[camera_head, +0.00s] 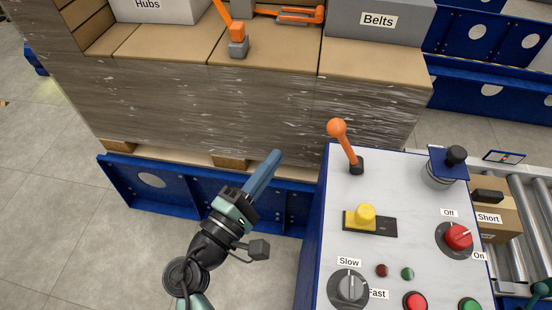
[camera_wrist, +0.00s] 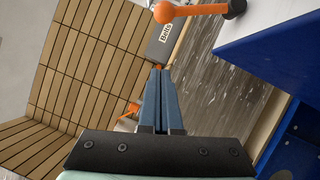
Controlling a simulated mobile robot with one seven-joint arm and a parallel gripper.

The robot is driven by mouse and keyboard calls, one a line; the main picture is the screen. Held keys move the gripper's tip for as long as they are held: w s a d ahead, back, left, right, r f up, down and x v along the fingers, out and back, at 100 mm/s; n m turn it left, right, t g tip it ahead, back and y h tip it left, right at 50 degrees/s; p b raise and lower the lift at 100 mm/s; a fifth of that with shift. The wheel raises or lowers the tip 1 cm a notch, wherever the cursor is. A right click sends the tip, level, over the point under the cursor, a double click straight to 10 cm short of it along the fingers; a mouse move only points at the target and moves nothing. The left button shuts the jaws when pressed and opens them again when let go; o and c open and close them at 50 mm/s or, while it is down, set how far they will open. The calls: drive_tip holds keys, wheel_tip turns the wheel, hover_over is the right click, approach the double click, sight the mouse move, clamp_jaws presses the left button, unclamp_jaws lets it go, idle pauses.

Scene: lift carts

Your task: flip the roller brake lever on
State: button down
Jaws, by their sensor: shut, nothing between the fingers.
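An orange ball-topped lever (camera_head: 343,144) stands on the far left part of the grey control panel (camera_head: 330,218), tilted up and left from its dark base. No label shows beside it. A red rotary switch (camera_head: 458,236) with "Off" and "On" labels sits on the panel's right side. My gripper (camera_head: 276,156), with long blue fingers, is shut and empty, left of the panel and apart from the orange lever. In the wrist view the shut fingers (camera_wrist: 160,75) point toward the stacked boxes, and the orange lever (camera_wrist: 190,10) crosses the top edge.
A wrapped pallet of boxes (camera_head: 240,110) stands behind on a blue frame (camera_head: 140,190). A roller conveyor (camera_head: 520,205) lies right. Floor at left is clear.

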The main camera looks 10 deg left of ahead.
sight(345, 146)
drive_tip(key=w+d+r+p, duration=0.2)
drive_tip(key=w+d, duration=0.4)
drive_tip(key=shift+d+r, duration=0.15)
drive_tip(key=shift+d, duration=0.2)
drive_tip(key=shift+d+r+m+p, duration=0.35)
drive_tip(key=shift+r+m+p, duration=0.05)
drive_tip(key=shift+p, duration=0.1)
